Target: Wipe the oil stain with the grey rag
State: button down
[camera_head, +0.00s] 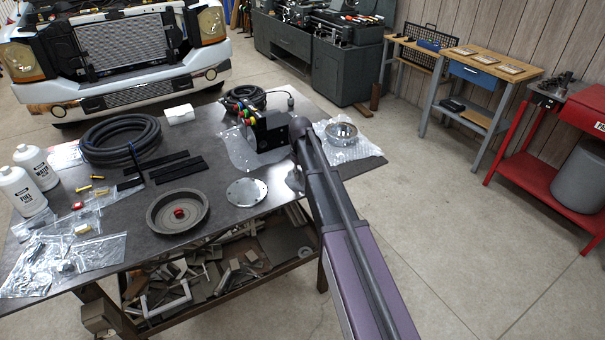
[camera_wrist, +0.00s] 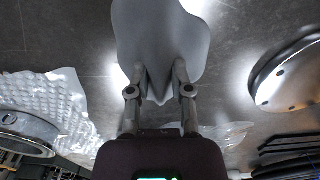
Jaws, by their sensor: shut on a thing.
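In the wrist view, my gripper (camera_wrist: 160,82) is shut on the grey rag (camera_wrist: 160,35). The rag is pinched into folds between the two fingertips and spreads out ahead of them over the dark tabletop. I cannot tell whether the rag presses on the surface. In the head view my arm hides the fingertips; a small pale grey patch beside the arm may be part of the rag. I cannot make out the oil stain in either view.
A round metal plate (camera_head: 247,192) and a dark round pan (camera_head: 178,212) lie left of my arm. Bubble wrap (camera_head: 352,150) with a metal ring (camera_head: 341,132) lies right. A clear bag (camera_head: 236,152), black strips (camera_head: 175,168) and a coiled hose (camera_head: 120,138) crowd the table (camera_head: 215,143).

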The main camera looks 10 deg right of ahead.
jog(key=shift+w, duration=0.1)
jog(key=shift+w+a, duration=0.15)
jog(key=shift+w, duration=0.25)
dwell(0.3)
jog(key=shift+w, duration=0.1)
jog(key=shift+w+d, duration=0.3)
jog(key=shift+d, duration=0.6)
jog(key=shift+w+d, duration=0.25)
jog(key=shift+d, duration=0.65)
jog(key=shift+w+d, duration=0.3)
jog(key=shift+d, duration=0.55)
jog(key=shift+w+d, duration=0.3)
jog(key=shift+d, duration=0.55)
jog(key=shift+w+d, duration=0.3)
jog(key=shift+d, duration=0.6)
jog(key=shift+w+d, duration=0.25)
jog(key=shift+d, duration=0.6)
